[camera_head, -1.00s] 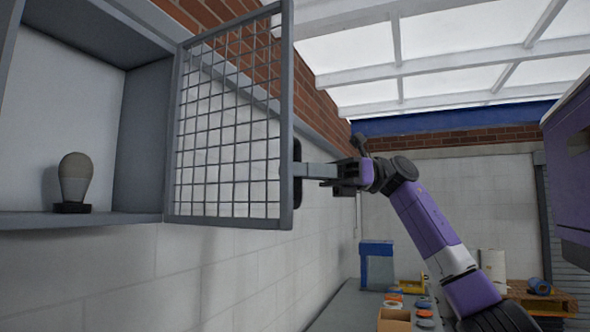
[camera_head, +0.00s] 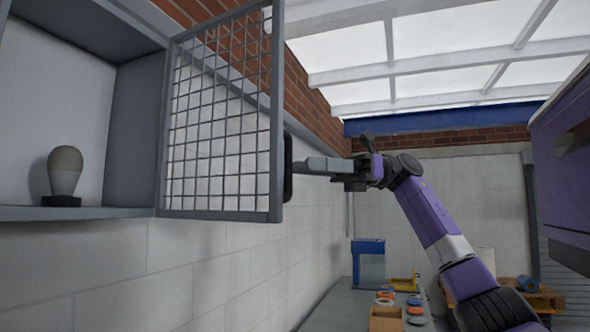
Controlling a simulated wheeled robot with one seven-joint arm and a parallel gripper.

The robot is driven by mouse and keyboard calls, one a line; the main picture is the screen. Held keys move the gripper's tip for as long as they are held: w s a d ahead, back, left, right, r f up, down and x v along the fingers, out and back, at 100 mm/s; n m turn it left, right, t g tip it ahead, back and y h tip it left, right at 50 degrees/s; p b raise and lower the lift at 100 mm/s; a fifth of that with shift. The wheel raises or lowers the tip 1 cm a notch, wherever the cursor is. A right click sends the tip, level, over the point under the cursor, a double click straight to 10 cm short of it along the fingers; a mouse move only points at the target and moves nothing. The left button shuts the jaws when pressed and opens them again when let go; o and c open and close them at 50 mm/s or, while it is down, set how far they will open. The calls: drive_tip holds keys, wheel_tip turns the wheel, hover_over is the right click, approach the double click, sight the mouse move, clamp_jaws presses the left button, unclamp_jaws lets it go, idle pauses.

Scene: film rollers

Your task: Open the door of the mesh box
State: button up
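The mesh box (camera_head: 134,137) is a grey cabinet mounted on the wall at the left. Its door (camera_head: 276,125), a grey frame with wire mesh, stands swung wide open. A dark handle (camera_head: 288,167) sits on the door's outer edge. My gripper (camera_head: 303,166) is just right of the handle, its fingers pointing left at it. A small gap shows between the fingertips and the handle. The fingers overlap in this view, so their spacing is hidden.
A head-shaped object on a black base (camera_head: 65,172) stands inside the box. Below on the right, a grey bench (camera_head: 335,310) holds a blue box (camera_head: 368,262), a cardboard box (camera_head: 386,318) and several round discs. A purple body (camera_head: 560,165) is at the right edge.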

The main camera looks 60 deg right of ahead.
drive_tip(key=shift+v, duration=1.4)
